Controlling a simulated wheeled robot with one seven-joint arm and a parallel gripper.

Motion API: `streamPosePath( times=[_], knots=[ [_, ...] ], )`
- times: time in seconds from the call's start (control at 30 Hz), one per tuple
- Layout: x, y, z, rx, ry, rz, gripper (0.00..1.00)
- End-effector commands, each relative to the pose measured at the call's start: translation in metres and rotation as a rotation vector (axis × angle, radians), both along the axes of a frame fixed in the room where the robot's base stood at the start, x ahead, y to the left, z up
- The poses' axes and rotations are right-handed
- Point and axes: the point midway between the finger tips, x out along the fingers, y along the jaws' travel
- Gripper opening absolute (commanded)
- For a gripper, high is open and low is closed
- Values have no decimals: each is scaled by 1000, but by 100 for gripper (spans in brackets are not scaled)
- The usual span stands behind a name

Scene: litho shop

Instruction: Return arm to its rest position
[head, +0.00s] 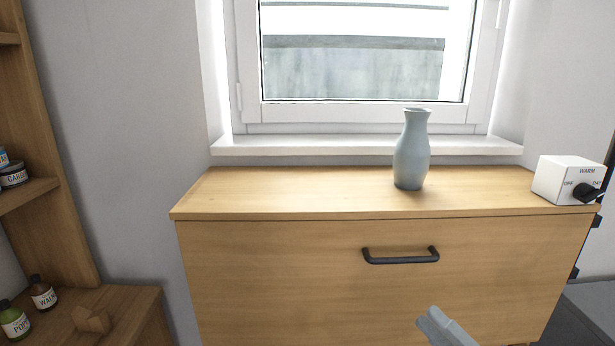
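Part of my gripper (445,328), a light grey piece, shows at the bottom edge, right of centre. It is in front of the wooden cabinet, below its dark drawer handle. Most of the gripper and the rest of my arm are out of the frame. I cannot tell whether the fingers are open or shut, and I see nothing held in the part that shows.
A wooden cabinet (300,270) with a dark handle (400,257) stands under the window. A blue-grey vase (411,155) stands upright on its top. A white switch box (568,180) sits at the right end. Wooden shelves (45,200) with small bottles (42,295) are at left.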

Motion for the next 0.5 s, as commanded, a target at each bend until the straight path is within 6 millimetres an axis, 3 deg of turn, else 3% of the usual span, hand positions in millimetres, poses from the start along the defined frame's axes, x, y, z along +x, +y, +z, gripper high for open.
streamPosePath(
  times=[0.2,0.5],
  knots=[
    [-68,23,-24,260,79,-35,22],
    [-158,29,-49,604,265,-113,22]
  ],
)
